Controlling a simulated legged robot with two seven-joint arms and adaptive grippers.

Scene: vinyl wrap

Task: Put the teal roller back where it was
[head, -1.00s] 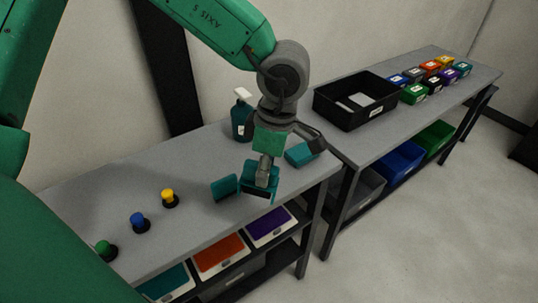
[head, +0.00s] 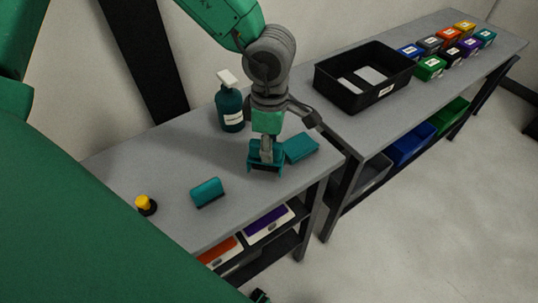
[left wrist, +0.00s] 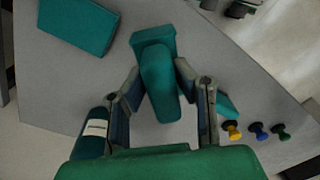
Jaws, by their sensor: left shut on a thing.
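My left gripper (head: 267,150) is shut on the teal roller (head: 264,165) over the right part of the near bench. In the left wrist view the teal roller (left wrist: 158,78) sits between the fingers, its wide head beyond them. A teal block (head: 301,148) lies on the bench just right of the gripper; it also shows in the left wrist view (left wrist: 78,22). I cannot tell whether the roller touches the bench.
A smaller teal tool (head: 208,192) lies left of the gripper. A teal bottle (head: 230,110) stands behind. A yellow-topped knob (head: 146,204) is at the left. A black tray (head: 364,85) and several small coloured boxes are on the far bench. The bench between tool and bottle is clear.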

